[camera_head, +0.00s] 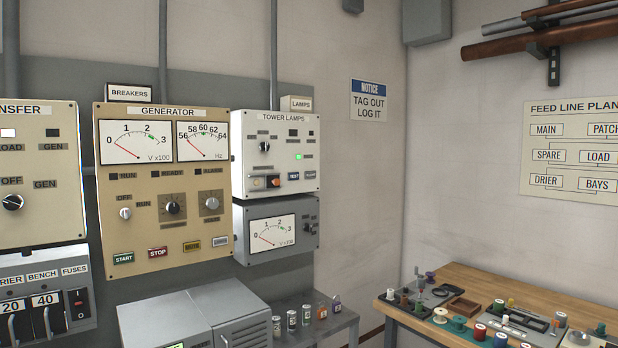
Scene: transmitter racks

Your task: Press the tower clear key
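The white tower lamps panel (289,134) hangs on the wall right of the generator panel. Low on it are a blue key (293,176) that seems to read TEST and a pale key (310,174) at its right, whose lettering is too small to read. A small orange part (273,181) sits at the lower left. A black knob (265,146) is at the upper left, and a green lamp (298,156) is lit. My gripper is not in view.
The tan generator panel (128,232) has start, stop and other keys. A grey meter box (303,262) is under the tower lamps panel. A grey cabinet (190,308) and a shelf with small bottles (292,319) stand below. A cluttered wooden workbench (570,299) stands right.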

